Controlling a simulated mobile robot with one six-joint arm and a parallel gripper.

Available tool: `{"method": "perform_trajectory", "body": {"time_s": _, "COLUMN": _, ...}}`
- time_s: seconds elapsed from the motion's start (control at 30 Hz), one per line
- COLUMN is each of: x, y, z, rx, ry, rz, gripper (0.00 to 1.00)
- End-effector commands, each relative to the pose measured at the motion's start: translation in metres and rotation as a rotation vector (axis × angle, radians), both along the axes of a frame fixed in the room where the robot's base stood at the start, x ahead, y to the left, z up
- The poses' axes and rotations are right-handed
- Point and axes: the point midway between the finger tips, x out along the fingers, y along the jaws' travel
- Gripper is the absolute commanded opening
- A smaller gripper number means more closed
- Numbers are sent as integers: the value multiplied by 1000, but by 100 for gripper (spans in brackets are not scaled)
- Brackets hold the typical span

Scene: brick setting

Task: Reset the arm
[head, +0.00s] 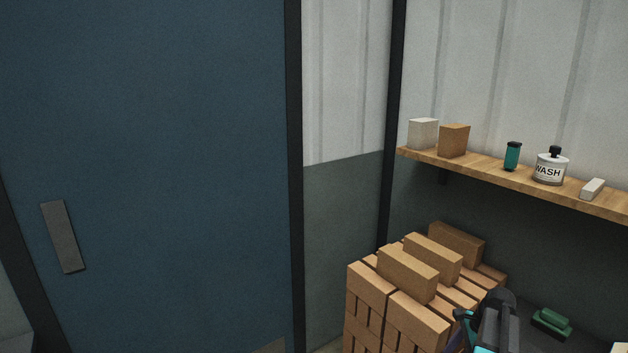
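Part of my own arm shows at the bottom right of the head view, in front of the right side of the brick stack. It is dark grey with teal and purple parts, and the bottom edge of the picture cuts it off. No gripper fingertips can be made out, so whether my gripper is open or shut, or holds anything, is not shown.
A stack of tan bricks (415,318) stands left of my arm. A green object (551,323) lies to its right on a dark surface. A wooden shelf (482,176) above holds boxes, a teal bottle (513,156) and a WASH bottle (550,168). A blue door (160,150) fills the left.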

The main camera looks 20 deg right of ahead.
Motion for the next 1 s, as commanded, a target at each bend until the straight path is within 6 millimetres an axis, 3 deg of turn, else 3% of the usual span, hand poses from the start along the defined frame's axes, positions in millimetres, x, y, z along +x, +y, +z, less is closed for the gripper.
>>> {"method": "perform_trajectory", "body": {"time_s": 0.03, "x": 4, "y": 21, "z": -15, "rx": 2, "ry": 8, "rz": 62, "gripper": 69}}
{"method": "perform_trajectory", "body": {"time_s": 0.23, "x": 14, "y": 85, "z": -65, "rx": -1, "ry": 24, "rz": 302, "gripper": 69}}
{"method": "perform_trajectory", "body": {"time_s": 0.47, "x": 11, "y": 159, "z": -117, "rx": 4, "ry": 41, "rz": 583, "gripper": 69}}
{"method": "perform_trajectory", "body": {"time_s": 0.77, "x": -15, "y": 249, "z": -177, "rx": 23, "ry": 61, "rz": 957, "gripper": 69}}
{"method": "perform_trajectory", "body": {"time_s": 1.0, "x": -52, "y": 313, "z": -218, "rx": 54, "ry": 73, "rz": 1260, "gripper": 69}}
